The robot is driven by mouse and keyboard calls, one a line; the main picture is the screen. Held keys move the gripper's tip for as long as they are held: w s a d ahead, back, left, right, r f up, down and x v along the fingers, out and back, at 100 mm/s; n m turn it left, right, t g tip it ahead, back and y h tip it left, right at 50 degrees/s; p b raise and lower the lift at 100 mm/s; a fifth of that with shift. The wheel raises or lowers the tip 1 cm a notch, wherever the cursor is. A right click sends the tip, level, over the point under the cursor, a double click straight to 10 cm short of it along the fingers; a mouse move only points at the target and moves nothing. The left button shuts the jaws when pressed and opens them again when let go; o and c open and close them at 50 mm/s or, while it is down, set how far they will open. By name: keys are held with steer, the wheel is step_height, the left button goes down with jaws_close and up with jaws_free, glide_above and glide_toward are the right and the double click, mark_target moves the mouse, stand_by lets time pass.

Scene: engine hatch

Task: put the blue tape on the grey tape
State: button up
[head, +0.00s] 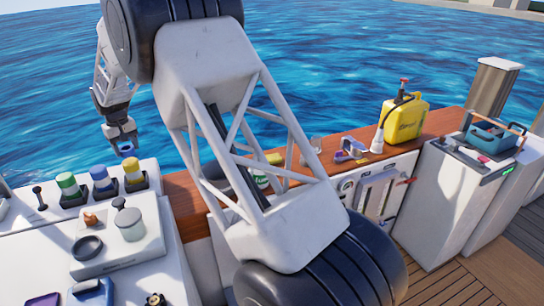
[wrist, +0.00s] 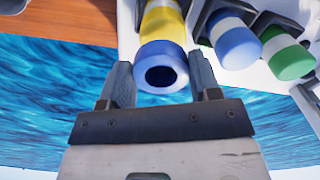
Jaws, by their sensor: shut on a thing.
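My gripper (head: 123,139) is at the upper left in the head view, in the air above the white surface and near its far edge. It is shut on the blue tape (head: 127,149), a small blue ring. In the wrist view the blue tape (wrist: 179,53) sits between the two fingers (wrist: 160,65), its dark hole facing the camera. A dark grey ring (head: 87,248), which looks like the grey tape, lies flat on a raised white panel at the lower left in the head view. My gripper and the blue tape are apart from it. The wrist view does not show the grey ring.
Green (head: 69,185), blue (head: 102,179) and yellow (head: 134,173) bottles stand in dark holders below my gripper. A white-grey round container (head: 130,225) and a small brown item (head: 92,219) share the panel with the ring. My arm hides the middle. A yellow can (head: 404,118) stands right.

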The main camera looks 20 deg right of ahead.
steer(key=w+d+f+m, duration=0.2)
steer(key=w+d+f, duration=0.35)
steer(key=d, duration=0.65)
steer(key=w+d+f+m, duration=0.1)
steer(key=w+d+f, duration=0.45)
steer(key=d, duration=0.65)
steer(key=w+d+f+m, duration=0.2)
steer(key=w+d+f, duration=0.35)
steer(key=d, duration=0.75)
steer(key=s+d+m, duration=0.4)
steer(key=s+d, duration=2.5)
steer(key=s, duration=0.1)
steer(key=shift+s+d+m, duration=0.2)
steer(key=shift+d+m, duration=0.1)
steer(key=shift+m, duration=0.1)
steer(key=shift+w, duration=0.1)
steer(key=shift+w+d+f, duration=0.25)
steer(key=shift+w+d, duration=0.85)
steer(key=shift+w, duration=1.15)
steer(key=shift+w+d+f, duration=0.2)
steer(key=shift+w+d, duration=0.85)
steer(key=shift+w, duration=1.2)
steer(key=shift+w+d+f, duration=0.25)
steer(key=shift+w+d, duration=0.85)
steer(key=shift+w, duration=1.15)
steer(key=shift+w, duration=0.15)
